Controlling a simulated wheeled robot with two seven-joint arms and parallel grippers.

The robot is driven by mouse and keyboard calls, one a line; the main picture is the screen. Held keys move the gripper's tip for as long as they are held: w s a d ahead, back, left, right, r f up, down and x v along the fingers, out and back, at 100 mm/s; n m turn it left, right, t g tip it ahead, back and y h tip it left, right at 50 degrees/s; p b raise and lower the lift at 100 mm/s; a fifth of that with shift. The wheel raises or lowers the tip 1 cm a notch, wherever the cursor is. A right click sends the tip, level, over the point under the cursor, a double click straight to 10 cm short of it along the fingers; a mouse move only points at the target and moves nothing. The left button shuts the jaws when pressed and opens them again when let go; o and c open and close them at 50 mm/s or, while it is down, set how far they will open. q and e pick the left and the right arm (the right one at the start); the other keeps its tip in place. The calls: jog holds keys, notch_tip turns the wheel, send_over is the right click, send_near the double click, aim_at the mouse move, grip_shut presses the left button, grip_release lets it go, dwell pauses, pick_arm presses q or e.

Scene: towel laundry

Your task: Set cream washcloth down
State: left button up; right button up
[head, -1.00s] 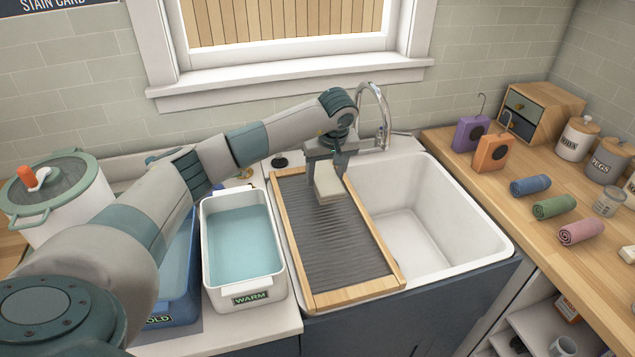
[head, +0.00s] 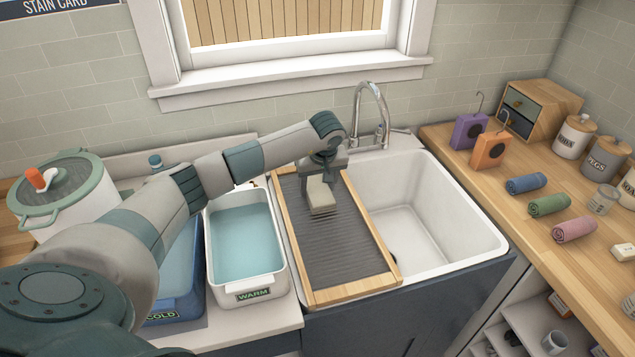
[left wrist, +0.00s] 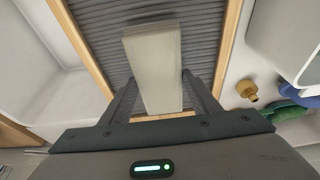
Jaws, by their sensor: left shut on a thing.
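The cream washcloth (head: 321,198) is a folded, blocky bundle over the upper part of the ribbed washboard (head: 345,252). My left gripper (head: 320,182) is shut on it from above. In the left wrist view the washcloth (left wrist: 152,62) sits between the two fingers (left wrist: 160,98), with the grey ribs of the board behind it. I cannot tell whether its underside touches the ribs. My right gripper is not in view.
The white sink basin (head: 445,205) is right of the board, with the faucet (head: 372,110) behind. The WARM tub (head: 250,283) of water stands left, beside the blue COLD tub (head: 180,308). Rolled blue, green and pink cloths (head: 574,230) lie on the right wooden counter.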

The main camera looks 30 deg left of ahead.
pick_arm(q)
jog(key=shift+f, duration=0.15)
jog(key=shift+f+b, duration=0.15)
jog(key=shift+b, duration=0.15)
jog(key=o, duration=1.1)
jog(key=shift+r, duration=0.25)
jog(key=shift+d+r, duration=0.1)
jog(key=shift+r, duration=0.15)
jog(key=shift+b+v, duration=2.4)
jog(key=shift+v, duration=3.3)
